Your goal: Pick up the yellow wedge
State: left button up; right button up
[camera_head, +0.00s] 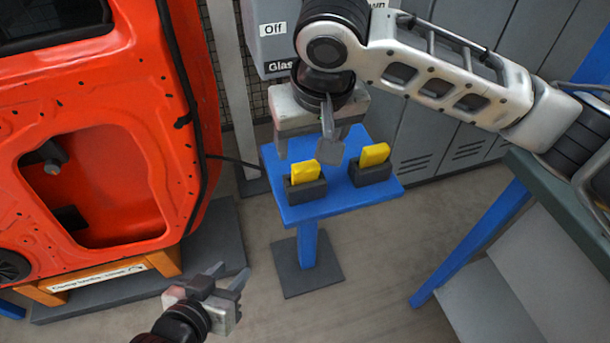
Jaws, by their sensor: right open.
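Two yellow wedges stand upright in dark holders on a small blue stand (330,207). The left yellow wedge (306,171) sits in the left holder (306,190), and the right yellow wedge (374,154) sits in the right holder (371,174). My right gripper (306,152) is open and empty, fingers pointing down. In the picture it is just above the left wedge; I cannot tell the exact height gap. My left gripper (229,275) is low at the bottom left, away from the stand, with its fingers apart and empty.
An orange car door (130,100) on an orange support (110,279) fills the left side. Grey lockers (440,135) stand behind the stand. A grey box marked "Off" (271,45) hangs above. A dark-topped table (565,205) with blue legs is at the right.

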aim_at(306, 165)
jog(key=x, duration=0.7)
jog(key=shift+s+a+f+b, duration=0.1)
jog(key=shift+a+f+b, duration=0.05)
jog(key=shift+f+b, duration=0.2)
jog(key=c, duration=1.1)
